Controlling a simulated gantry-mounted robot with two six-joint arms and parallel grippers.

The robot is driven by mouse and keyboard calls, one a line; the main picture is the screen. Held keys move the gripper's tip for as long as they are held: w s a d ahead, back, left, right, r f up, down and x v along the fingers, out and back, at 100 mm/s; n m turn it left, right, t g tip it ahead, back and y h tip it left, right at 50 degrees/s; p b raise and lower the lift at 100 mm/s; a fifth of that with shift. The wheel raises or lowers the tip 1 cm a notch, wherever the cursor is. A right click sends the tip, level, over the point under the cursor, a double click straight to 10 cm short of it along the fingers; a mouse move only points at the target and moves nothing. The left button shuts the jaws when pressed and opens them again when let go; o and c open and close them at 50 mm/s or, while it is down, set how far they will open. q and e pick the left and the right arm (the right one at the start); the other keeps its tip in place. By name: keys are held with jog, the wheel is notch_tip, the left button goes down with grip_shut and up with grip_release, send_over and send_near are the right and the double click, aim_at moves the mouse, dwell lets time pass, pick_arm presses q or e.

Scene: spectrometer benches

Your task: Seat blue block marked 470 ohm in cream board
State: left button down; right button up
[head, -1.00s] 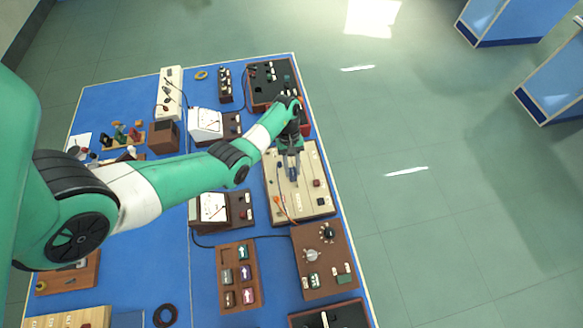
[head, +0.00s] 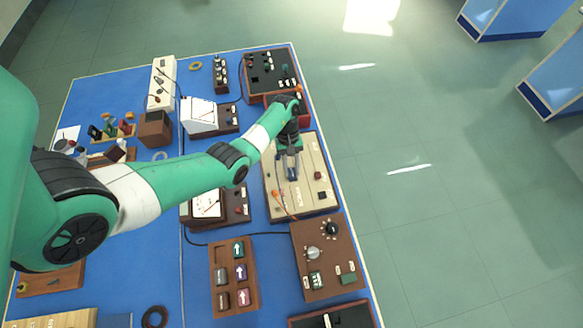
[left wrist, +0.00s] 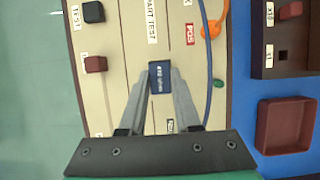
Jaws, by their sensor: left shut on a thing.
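The blue block (left wrist: 160,78), with small white lettering that looks like "470 ohm", is between the fingertips of my left gripper (left wrist: 160,92) in the left wrist view. The left gripper also shows in the head view (head: 292,172), shut on the block over the cream board (head: 318,200). In the left wrist view the cream board (left wrist: 130,50) lies under the block, with printed labels and dark lines. I cannot tell whether the block touches the board or hangs just above it. My right gripper is not in view.
A brown control box (head: 325,285) stands nearer, a meter (head: 207,204) to the left.

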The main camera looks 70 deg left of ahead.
pick_arm(q)
jog(key=c, duration=0.5)
grip_release()
jog(key=shift+c, duration=0.2)
jog(key=p+v, duration=0.3)
jog(key=v, duration=0.8)
jog(key=shift+a+r+p, duration=0.2)
jog(key=shift+r+p, duration=0.05)
jog(key=shift+p, duration=0.1)
